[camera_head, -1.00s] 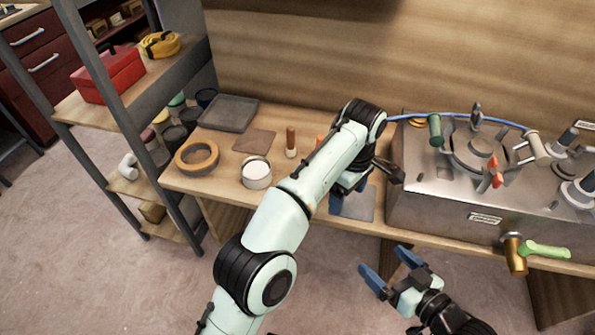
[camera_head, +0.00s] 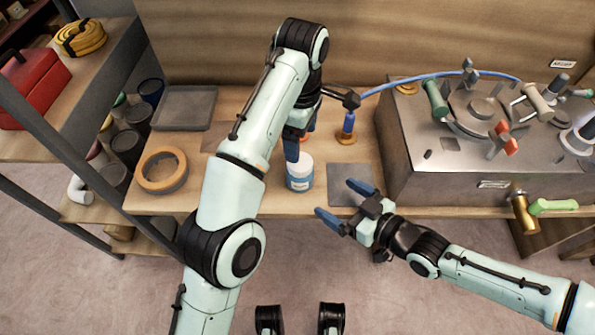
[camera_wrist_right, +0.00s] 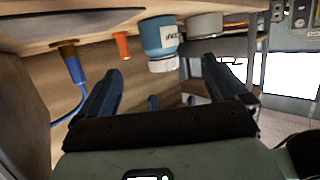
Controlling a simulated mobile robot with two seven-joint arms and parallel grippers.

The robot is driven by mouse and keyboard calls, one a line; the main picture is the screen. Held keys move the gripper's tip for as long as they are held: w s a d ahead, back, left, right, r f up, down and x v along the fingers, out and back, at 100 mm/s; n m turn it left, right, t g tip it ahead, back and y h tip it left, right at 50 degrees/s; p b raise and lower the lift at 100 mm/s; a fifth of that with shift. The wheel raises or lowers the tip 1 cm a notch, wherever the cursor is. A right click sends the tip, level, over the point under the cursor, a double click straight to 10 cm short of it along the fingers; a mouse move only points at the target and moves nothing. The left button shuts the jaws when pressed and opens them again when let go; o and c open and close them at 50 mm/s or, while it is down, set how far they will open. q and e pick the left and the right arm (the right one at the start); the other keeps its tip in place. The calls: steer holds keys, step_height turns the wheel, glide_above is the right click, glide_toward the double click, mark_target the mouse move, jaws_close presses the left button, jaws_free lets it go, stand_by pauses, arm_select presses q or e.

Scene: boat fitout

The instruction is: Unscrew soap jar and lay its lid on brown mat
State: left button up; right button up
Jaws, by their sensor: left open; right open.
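My right gripper (camera_head: 346,203) is open and empty, in front of the bench edge, right of and below the jar. Its fingers show apart in the wrist view (camera_wrist_right: 160,95). The brown mat (camera_head: 212,138) is mostly hidden by my left arm.
A grey mat (camera_head: 350,184) lies bare right of the jar. A blue-handled tool on a brown base (camera_head: 347,130) stands behind it. The metal unit (camera_head: 430,170) with valves bounds the right. A tan ring (camera_head: 162,170) and grey tray (camera_head: 185,108) lie left.

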mark_target(310, 180)
steer(key=shift+x, duration=6)
